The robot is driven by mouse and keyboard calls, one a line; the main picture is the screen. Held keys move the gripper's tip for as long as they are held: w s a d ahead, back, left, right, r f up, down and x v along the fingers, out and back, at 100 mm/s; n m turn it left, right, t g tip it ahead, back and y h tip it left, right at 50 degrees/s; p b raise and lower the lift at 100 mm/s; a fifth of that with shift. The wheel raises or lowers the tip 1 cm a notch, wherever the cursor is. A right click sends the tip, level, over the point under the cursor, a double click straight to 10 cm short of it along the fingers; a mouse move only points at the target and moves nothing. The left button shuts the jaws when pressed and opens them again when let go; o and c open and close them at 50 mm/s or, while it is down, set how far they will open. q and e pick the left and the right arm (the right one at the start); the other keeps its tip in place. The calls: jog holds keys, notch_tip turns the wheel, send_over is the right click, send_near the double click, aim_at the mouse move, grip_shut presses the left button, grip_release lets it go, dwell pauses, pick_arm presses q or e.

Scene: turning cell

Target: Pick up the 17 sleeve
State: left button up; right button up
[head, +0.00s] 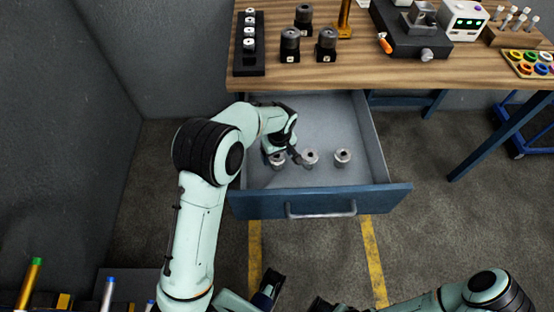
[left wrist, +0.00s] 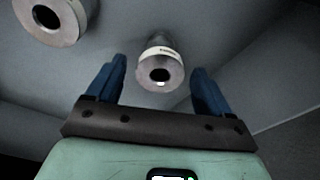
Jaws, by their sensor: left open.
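Three short grey metal sleeves stand in the open drawer: a left one (head: 277,161), a middle one (head: 310,158) and a right one (head: 343,156). My left gripper (head: 284,155) is over the left sleeve, partly covering it. In the left wrist view, one sleeve (left wrist: 160,70) with a pale marked band lies between the open blue fingers, apart from both. Another sleeve (left wrist: 50,18) shows at the upper left. The marking is too small to read, so I cannot tell which is the 17. Parts of my right arm show at the bottom of the head view; its jaw state is unclear.
The drawer (head: 320,203) hangs below a wooden bench (head: 385,72), its walls close around my left gripper. The bench carries a black rack (head: 249,62), dark holders with grey parts (head: 290,40), and a vice-like fixture (head: 420,30). The drawer floor is free at the right.

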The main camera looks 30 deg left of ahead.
pick_arm(q)
jog(key=c, duration=1.5)
jog(key=shift+r, duration=0.1)
